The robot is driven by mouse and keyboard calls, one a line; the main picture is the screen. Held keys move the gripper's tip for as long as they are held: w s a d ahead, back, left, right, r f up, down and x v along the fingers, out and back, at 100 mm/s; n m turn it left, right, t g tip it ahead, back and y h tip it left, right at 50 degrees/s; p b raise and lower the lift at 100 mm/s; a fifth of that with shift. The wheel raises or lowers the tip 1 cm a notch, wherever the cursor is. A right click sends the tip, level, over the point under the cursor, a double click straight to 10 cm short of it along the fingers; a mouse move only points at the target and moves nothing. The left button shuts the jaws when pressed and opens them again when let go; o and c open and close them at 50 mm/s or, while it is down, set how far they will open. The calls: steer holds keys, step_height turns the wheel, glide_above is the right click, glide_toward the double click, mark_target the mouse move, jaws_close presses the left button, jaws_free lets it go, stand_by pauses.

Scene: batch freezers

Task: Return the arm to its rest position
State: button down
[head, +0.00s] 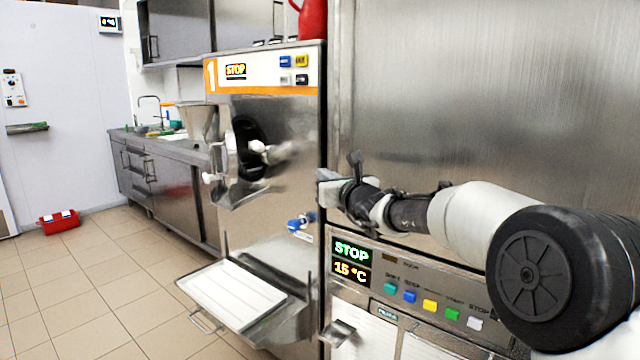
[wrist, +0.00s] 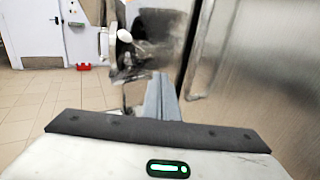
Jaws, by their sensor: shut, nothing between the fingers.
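My gripper (head: 328,188) is at the end of my arm, which reaches in from the right in the head view. It points left toward the batch freezer (head: 270,130) with the orange and white panel marked 1. The fingers are shut with nothing held. In the wrist view the gripper's grey fingers (wrist: 160,98) show in the middle, closed together. The gripper is in front of the steel cabinet (head: 480,90) and above its control panel (head: 420,290). I cannot tell the exact gap to the freezer's side.
A white tray (head: 240,294) juts out below the freezer. A blue-handled item (head: 300,222) is on the freezer's front. A red box (head: 59,221) lies on the tiled floor at the far left.

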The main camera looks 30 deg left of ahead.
steer(key=shift+s+a, duration=0.1)
steer(key=shift+s, duration=0.7)
steer(key=s+d+r+n+g, duration=0.25)
steer(key=s+d+n, duration=0.25)
steer(key=d+n, duration=0.25)
steer(key=s+d+r+n+g, duration=0.1)
steer(key=s+d+r+n, duration=0.3)
steer(key=s+d+n, duration=0.4)
steer(key=s+d+f+n+g+h, duration=0.1)
steer(key=s+d+f+n+h, duration=0.35)
steer(key=d, duration=0.95)
steer(key=s+d+f+n+h, duration=0.2)
steer(key=s+d+f+h, duration=0.3)
steer(key=s+d+f, duration=0.6)
steer(key=s+d+f+n+g+h, duration=0.1)
steer(key=s+d+f+n+h, duration=0.3)
steer(key=d, duration=1.2)
step_height(320, 180, up, 28)
steer(key=s+h+p, duration=0.1)
steer(key=p, duration=2.6)
steer(key=shift+d+f+m+p, duration=0.2)
steer(key=shift+d+m+p, duration=0.2)
steer(key=shift+t, duration=0.25)
